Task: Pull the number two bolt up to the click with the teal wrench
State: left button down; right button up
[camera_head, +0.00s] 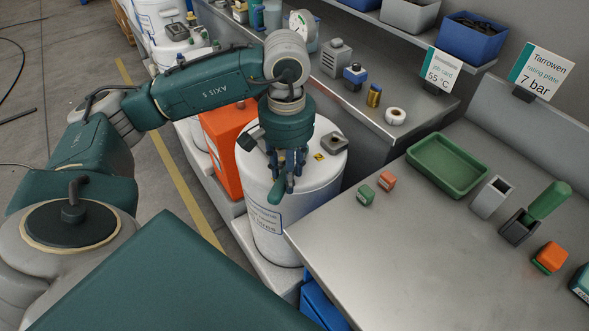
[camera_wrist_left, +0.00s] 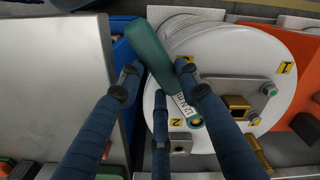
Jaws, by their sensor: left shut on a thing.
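My left gripper (camera_head: 287,184) hangs over the front part of the white tank (camera_head: 262,200) and is shut on the teal wrench (camera_head: 276,191). In the left wrist view the wrench's teal handle (camera_wrist_left: 150,55) lies between the fingers (camera_wrist_left: 158,84). Its pale shank reads 12 Nm and ends in a small head (camera_wrist_left: 195,122) above the tank lid (camera_wrist_left: 215,65). The yellow number two plate (camera_wrist_left: 177,122) and a grey block with the number two bolt (camera_wrist_left: 180,147) are just beside that head. I cannot tell whether they touch. My right gripper is out of view.
A number one plate (camera_wrist_left: 287,67) with its bolt (camera_wrist_left: 269,89) and a brass fitting (camera_wrist_left: 237,105) are on the lid. An orange container (camera_head: 228,145) stands beside the tank. The steel bench (camera_head: 400,245) holds a green tray (camera_head: 447,190) and small blocks; its near part is clear.

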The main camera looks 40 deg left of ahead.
pick_arm(q)
jog(key=shift+a, duration=0.1)
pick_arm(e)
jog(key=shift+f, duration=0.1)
